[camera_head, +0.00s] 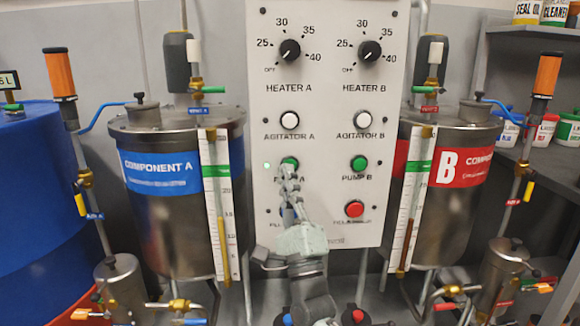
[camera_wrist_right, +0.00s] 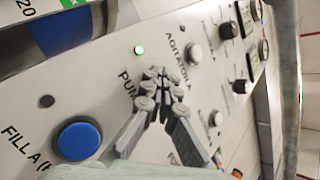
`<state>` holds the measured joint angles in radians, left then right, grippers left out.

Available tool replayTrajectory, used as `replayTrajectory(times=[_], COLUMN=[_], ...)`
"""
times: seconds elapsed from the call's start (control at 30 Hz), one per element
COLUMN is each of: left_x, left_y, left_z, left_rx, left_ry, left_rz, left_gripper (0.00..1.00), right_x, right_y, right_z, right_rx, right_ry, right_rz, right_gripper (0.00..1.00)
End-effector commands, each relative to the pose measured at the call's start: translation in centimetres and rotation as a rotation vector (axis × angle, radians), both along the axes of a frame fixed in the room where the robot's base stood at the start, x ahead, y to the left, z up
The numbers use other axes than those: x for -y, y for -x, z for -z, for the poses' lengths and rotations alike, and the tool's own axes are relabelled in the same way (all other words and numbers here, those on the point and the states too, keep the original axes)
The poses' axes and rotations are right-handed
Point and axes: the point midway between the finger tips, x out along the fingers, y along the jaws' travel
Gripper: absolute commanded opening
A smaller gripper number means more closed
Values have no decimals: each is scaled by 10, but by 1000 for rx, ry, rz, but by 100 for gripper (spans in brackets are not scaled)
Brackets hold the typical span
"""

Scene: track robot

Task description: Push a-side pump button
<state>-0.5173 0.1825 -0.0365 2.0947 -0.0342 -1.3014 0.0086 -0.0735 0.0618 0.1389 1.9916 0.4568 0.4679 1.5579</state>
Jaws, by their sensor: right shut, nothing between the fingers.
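The A-side pump button (camera_head: 289,161) is a green round button on the white control panel (camera_head: 325,265). It sits below the white Agitator A button (camera_head: 289,120). A small green light (camera_head: 266,166) glows to its left, and this light also shows in the right wrist view (camera_wrist_right: 139,50). My right gripper (camera_head: 289,175) is shut and empty, with its fingertips at the lower edge of the pump button and covering part of its label. In the right wrist view the closed fingertips (camera_wrist_right: 157,82) hide the button. I cannot tell whether they touch it. My left gripper is not in view.
The blue Fill A button (camera_wrist_right: 78,140) is just below, partly behind my right gripper in the head view. The green Pump B button (camera_head: 358,163) and a red button (camera_head: 354,209) are to the right. Component A tank (camera_head: 165,225) and B tank (camera_head: 440,220) flank the panel.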

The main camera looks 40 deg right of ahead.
Motion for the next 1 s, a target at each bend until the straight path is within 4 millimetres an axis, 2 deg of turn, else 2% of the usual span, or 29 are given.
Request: replayTrajectory(times=[0.43,1.0], left_x=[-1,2], left_y=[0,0], left_z=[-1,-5], left_rx=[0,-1], left_ry=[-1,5], left_rz=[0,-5], left_gripper=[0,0], right_x=[-4,-32], right_y=[7,52], right_z=[1,1], right_rx=[-2,-2], right_ry=[-1,-1], right_rz=[0,-1], right_gripper=[0,0])
